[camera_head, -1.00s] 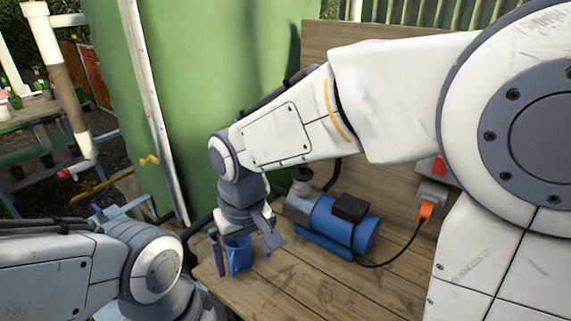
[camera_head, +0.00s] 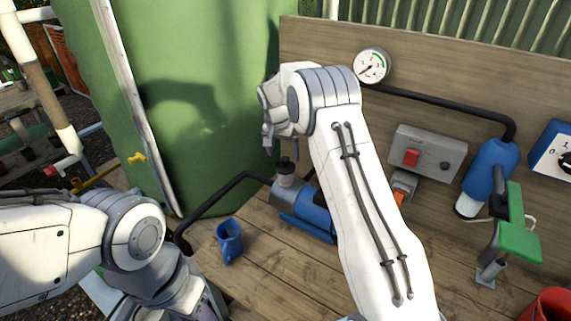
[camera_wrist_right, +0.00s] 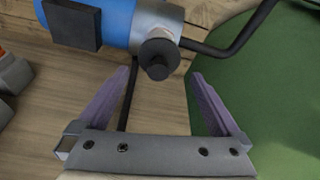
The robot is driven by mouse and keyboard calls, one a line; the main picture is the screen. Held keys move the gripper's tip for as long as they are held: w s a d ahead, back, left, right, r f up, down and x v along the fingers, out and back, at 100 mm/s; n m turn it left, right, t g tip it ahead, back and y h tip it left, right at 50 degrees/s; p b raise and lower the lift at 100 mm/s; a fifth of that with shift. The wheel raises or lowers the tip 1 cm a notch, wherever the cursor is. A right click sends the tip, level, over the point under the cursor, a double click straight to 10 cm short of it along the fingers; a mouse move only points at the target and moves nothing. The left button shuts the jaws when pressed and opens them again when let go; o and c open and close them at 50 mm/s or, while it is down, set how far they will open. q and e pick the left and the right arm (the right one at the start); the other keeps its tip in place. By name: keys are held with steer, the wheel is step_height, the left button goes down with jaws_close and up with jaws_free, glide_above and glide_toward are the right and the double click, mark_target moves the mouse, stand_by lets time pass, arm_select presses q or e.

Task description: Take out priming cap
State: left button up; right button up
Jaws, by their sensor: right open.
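The priming cap (camera_head: 287,164) is a dark round knob on top of the grey front end of the blue pump (camera_head: 310,210). In the right wrist view the cap (camera_wrist_right: 158,55) shows from above, seated on the pump's grey neck. My right gripper (camera_head: 282,142) is just above the cap in the head view. In the right wrist view its two purple fingers (camera_wrist_right: 163,76) are spread wide and empty, and the cap lies between and beyond their tips. My left arm is at the lower left; its gripper is mostly cut off by the bottom edge.
A black hose (camera_head: 228,190) runs from the pump toward the green tank (camera_head: 190,100). A gauge (camera_head: 371,65), a grey switch box (camera_head: 428,154) and a blue cylinder (camera_head: 488,175) are along the backboard.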

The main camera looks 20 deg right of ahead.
mark_target(285, 159)
steer(key=p+x, duration=0.3)
steer(key=x, duration=0.1)
steer(key=shift+w+d+f, duration=0.1)
steer(key=shift+d+f, duration=0.15)
steer(key=shift+f, duration=0.05)
steer(key=shift+w+f, duration=0.1)
steer(key=shift+f, duration=0.25)
steer(key=c, duration=1.1)
